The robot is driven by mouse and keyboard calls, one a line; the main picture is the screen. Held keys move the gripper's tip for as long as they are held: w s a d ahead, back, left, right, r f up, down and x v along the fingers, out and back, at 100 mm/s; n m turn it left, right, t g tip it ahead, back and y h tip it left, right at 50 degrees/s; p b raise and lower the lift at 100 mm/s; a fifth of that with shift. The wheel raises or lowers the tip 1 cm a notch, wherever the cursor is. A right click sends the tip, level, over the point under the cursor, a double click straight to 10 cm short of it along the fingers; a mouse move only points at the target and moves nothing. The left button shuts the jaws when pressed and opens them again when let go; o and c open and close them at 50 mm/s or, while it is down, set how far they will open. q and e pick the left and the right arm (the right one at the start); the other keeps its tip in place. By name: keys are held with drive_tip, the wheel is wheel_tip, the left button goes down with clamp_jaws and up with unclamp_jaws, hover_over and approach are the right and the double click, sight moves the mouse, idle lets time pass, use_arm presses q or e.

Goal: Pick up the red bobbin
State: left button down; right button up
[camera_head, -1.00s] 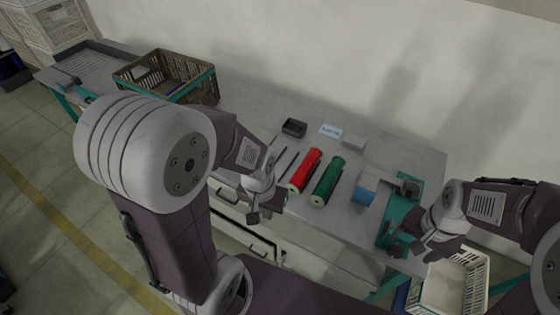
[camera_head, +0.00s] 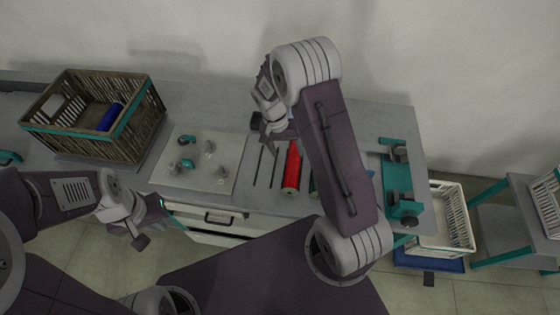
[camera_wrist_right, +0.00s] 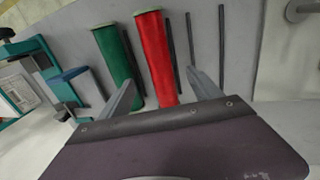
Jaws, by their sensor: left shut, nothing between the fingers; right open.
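The red bobbin (camera_head: 292,168) lies on the grey workbench beside two thin dark rods. In the right wrist view the red bobbin (camera_wrist_right: 153,55) runs between the spread fingers of my right gripper (camera_wrist_right: 163,80), which is open and above it; I cannot tell whether they touch. In the head view my right gripper (camera_head: 273,138) is near the bobbin's far end. The green bobbin (camera_wrist_right: 117,55) lies next to the red one and is mostly hidden by my right arm in the head view. My left gripper (camera_head: 143,228) is shut and empty, in front of the bench at left.
A brown crate (camera_head: 145,118) with a blue bobbin (camera_head: 111,116) stands at the left. A pale board (camera_head: 205,160) with pegs lies beside it. A teal fixture (camera_head: 403,205) is at the bench's right end. A white basket (camera_head: 455,228) stands beyond it.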

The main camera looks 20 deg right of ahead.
sight(292, 163)
drive_tip(key=shift+s+d, duration=0.2)
drive_tip(key=shift+s, duration=0.1)
drive_tip(key=shift+s+d+f, duration=0.1)
drive_tip(key=shift+s+f, duration=0.05)
drive_tip(key=shift+f, duration=0.15)
drive_tip(key=x, duration=0.3)
drive_tip(key=shift+w+a+f, duration=0.15)
drive_tip(key=shift+w+a, duration=0.1)
drive_tip(key=shift+w, duration=0.05)
drive_tip(key=shift+s+d+f+p, duration=0.1)
drive_tip(key=shift+d+f+p, duration=0.1)
drive_tip(key=shift+f+p, duration=0.25)
drive_tip(key=x, duration=0.4)
drive_tip(key=shift+f, duration=0.25)
drive_tip(key=c, duration=0.5)
clamp_jaws()
